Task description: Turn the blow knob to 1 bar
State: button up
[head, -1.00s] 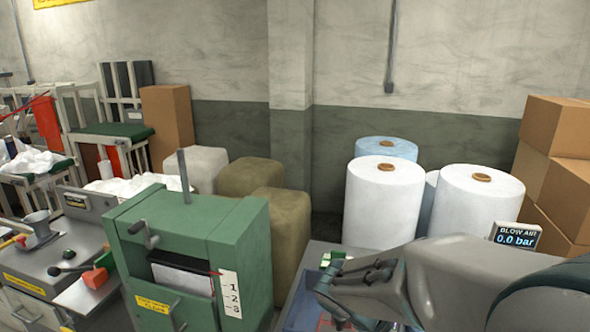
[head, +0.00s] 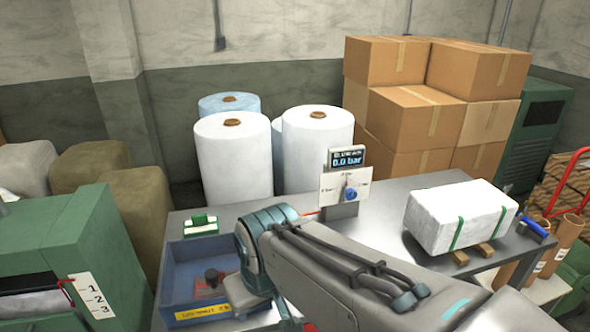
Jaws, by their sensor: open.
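The blow knob (head: 351,195) is a small blue knob on a white dial plate (head: 329,190) with printed marks too small to read. The unit stands at the back of the grey table. My arm reaches in from the lower right, in front of and below the dial. Its wrist bends down left of the dial, over the blue tray. My gripper's fingertips are hidden behind the arm or below the picture. Nothing of mine visibly touches the knob.
A blue tray (head: 172,268) with a yellow label stands on the table's left. A white wrapped block (head: 440,215) with green straps lies on the right. White rolls (head: 232,165) and cartons (head: 385,62) stand behind. A green machine (head: 95,235) is at left.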

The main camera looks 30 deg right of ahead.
aim_at(350, 194)
jog(key=z, duration=1.3)
jog(key=k, duration=0.5)
jog(key=z, duration=0.45)
jog(key=i, duration=0.55)
jog(key=u, duration=0.6)
